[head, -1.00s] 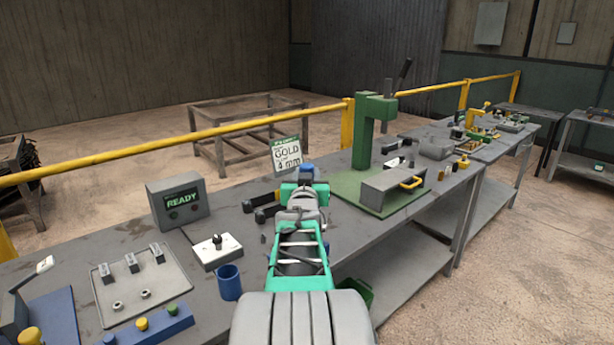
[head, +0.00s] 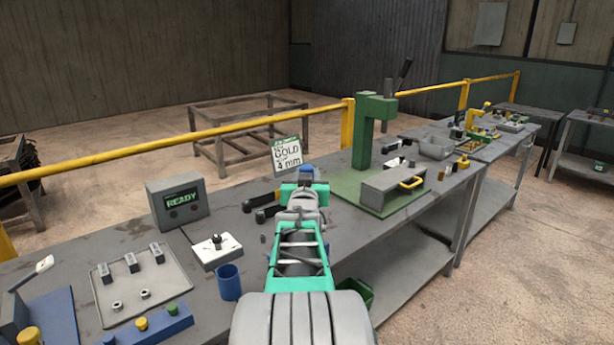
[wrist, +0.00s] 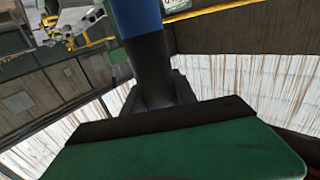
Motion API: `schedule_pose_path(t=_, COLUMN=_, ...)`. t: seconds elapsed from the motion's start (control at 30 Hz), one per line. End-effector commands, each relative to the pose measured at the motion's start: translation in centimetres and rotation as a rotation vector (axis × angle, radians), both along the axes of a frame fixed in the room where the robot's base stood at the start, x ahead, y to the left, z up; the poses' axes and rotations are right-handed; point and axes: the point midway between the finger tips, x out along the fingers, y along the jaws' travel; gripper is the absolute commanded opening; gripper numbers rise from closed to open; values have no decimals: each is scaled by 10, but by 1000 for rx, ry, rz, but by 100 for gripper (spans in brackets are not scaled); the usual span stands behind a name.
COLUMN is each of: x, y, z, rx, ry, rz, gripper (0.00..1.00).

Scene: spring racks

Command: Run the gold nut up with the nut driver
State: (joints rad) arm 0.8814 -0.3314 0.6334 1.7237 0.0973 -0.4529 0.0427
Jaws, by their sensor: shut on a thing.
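My gripper (wrist: 158,92) is shut on the nut driver, whose blue handle (wrist: 138,18) and dark lower part run up from the jaws in the wrist view. In the head view the driver's blue end (head: 308,174) shows just beyond my green and grey arm, above the bench; the jaws are hidden there. The driver's working tip is not clear in either view. A sign (head: 286,157) reading "GOLD" and "4 mm" stands behind my gripper. A grey plate (head: 165,290) with several upright grey brackets and two small grey nuts (head: 145,294) lies front left. I cannot pick out a gold nut.
A box (head: 178,201) showing "READY", a white box with a dark knob (head: 217,247) and a blue cup (head: 229,282) stand left of my arm. A blue block with coloured knobs (head: 150,326) is nearest. A green press (head: 363,135) stands to the right. A yellow rail (head: 150,149) runs behind.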

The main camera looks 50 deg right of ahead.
Motion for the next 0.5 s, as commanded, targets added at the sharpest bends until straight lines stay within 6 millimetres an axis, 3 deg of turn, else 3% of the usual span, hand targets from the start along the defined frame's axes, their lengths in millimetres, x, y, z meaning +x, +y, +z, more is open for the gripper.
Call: schedule_pose_path(t=0.5, x=0, y=0, z=-3, rx=-2, ry=-2, rz=0, gripper=0)
